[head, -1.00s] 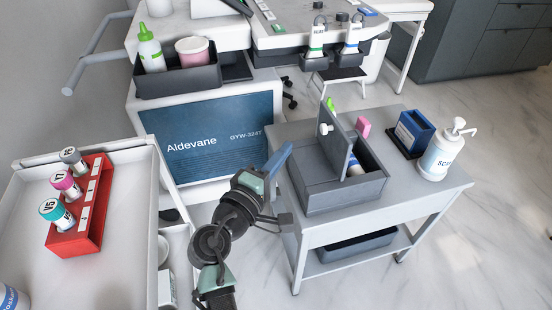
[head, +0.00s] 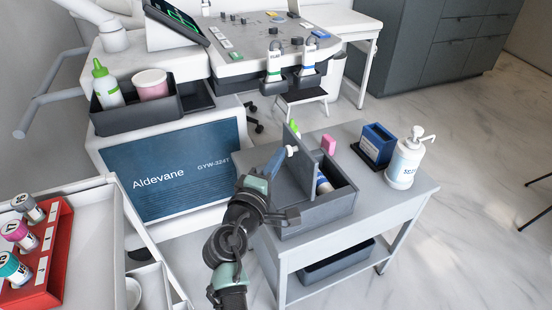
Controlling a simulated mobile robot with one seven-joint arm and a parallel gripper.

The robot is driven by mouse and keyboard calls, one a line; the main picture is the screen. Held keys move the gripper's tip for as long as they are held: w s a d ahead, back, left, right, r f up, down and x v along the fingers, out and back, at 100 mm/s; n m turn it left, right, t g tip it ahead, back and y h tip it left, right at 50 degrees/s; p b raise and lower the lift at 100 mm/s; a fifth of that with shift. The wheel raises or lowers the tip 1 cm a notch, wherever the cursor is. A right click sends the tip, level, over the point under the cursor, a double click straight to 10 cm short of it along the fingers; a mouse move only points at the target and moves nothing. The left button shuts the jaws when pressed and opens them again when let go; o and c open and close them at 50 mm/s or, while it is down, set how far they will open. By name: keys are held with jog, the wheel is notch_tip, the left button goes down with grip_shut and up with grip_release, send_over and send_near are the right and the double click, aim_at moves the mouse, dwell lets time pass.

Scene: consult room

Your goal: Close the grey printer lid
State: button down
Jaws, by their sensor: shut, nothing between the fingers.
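A grey open-topped box (head: 332,211) sits on the small grey trolley table. Its grey lid (head: 301,172) stands raised, close to upright, with a white knob (head: 293,150) on its left face. I take this panel for the printer lid; nothing in view is marked as a printer. My gripper (head: 284,156) is shut and empty, its blue fingertips at the lid's left side close to the knob. I cannot tell whether they touch. A white and blue bottle (head: 323,183) shows inside the box, partly hidden by the lid.
Behind the box are a pink item (head: 328,144) and a green tip (head: 294,127). A blue holder (head: 377,142) and a pump bottle (head: 407,160) stand to the right on the table (head: 395,205). A red rack (head: 49,258) of vials lies in a white tray at left.

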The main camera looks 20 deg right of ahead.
jog(key=shift+r, duration=0.15)
jog(key=d+r+m+p, duration=0.1)
jog(key=p, duration=0.4)
jog(key=shift+d+r+g+y, duration=0.3)
jog(key=shift+d+g+y, duration=0.1)
jog(key=d+f+m+g+y, duration=0.1)
jog(key=d+f+m+y, duration=0.2)
jog(key=d+y, duration=0.2)
jog(key=d+f+m+g+y, duration=0.2)
jog(key=d+y, duration=0.4)
jog(key=d, duration=0.4)
jog(key=f+m, duration=0.1)
jog(key=m, duration=0.1)
jog(key=shift+w+d+f+m, duration=0.25)
jog(key=shift+w+f+m, duration=0.05)
jog(key=shift+r, duration=0.15)
